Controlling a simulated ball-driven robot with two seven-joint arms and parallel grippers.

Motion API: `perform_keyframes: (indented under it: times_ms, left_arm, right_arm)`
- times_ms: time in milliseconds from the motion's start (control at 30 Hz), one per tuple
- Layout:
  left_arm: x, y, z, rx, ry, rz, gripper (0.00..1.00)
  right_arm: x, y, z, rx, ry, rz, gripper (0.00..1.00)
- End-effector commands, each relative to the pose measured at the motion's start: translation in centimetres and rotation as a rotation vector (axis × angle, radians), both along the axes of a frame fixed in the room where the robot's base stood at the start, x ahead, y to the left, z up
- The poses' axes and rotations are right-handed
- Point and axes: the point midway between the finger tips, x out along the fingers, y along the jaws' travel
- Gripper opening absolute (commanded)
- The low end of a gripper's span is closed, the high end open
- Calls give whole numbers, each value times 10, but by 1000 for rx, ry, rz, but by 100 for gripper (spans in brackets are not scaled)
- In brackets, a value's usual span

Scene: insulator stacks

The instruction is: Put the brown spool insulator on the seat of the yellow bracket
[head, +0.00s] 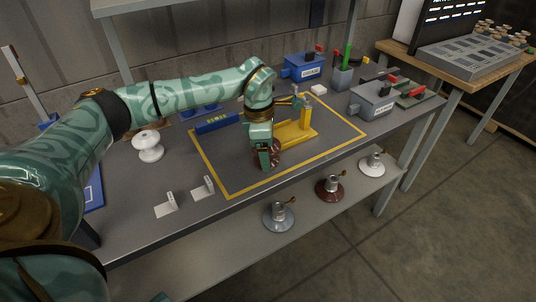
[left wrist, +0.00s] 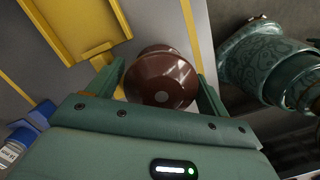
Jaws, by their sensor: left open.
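The brown spool insulator (head: 275,155) stands on the grey bench inside the yellow outline, mostly hidden behind my left gripper in the head view. My right gripper is not in view.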

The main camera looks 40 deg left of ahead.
Motion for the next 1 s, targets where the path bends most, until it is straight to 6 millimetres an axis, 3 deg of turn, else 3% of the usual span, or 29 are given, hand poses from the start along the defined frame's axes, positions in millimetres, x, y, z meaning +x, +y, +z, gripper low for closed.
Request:
perform_keyframes:
  times_ms: [100,267,367,667,833,1000]
  left_arm:
    - [0,0,3,0,-2,0,79]
    - [0,0,3,0,-2,0,37]
    - [0,0,3,0,-4,0,27]
    - [0,0,12,0,-6,0,27]
    - [1,0,41,1,-12,0,27]
    - [-20,-23,80,0,-12,-6,27]
  right_arm:
    - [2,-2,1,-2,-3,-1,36]
    - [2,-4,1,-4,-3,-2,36]
    - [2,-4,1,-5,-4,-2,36]
    - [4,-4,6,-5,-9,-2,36]
    - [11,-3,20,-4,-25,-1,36]
    - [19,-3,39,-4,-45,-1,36]
